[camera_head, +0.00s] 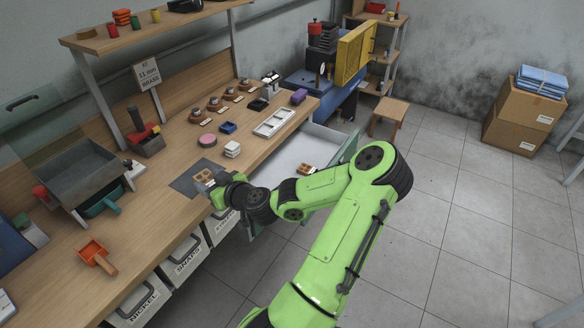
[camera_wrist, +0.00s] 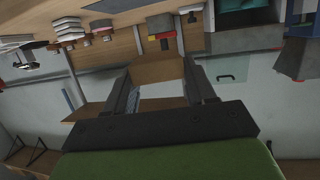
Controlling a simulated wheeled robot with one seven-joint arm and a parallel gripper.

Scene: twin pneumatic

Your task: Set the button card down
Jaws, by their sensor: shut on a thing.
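The button card (camera_head: 203,176) is a small brown card with paler squares on it. In the head view it shows at the tip of my gripper (camera_head: 213,187), over the dark mat (camera_head: 184,184) on the wooden bench. In the wrist view my gripper (camera_wrist: 160,82) is shut on the card, a plain brown piece (camera_wrist: 157,70) between the two dark fingers. I cannot tell whether the card touches the mat. A similar brown card (camera_head: 306,169) lies in the open drawer.
A pink round tin (camera_head: 207,140), stacked white pieces (camera_head: 232,149) and a white tray (camera_head: 274,122) stand behind on the bench (camera_head: 150,225). An orange scoop (camera_head: 95,253) lies at the front left. The open drawer (camera_head: 330,140) juts out at right; labelled bins (camera_head: 183,262) hang below.

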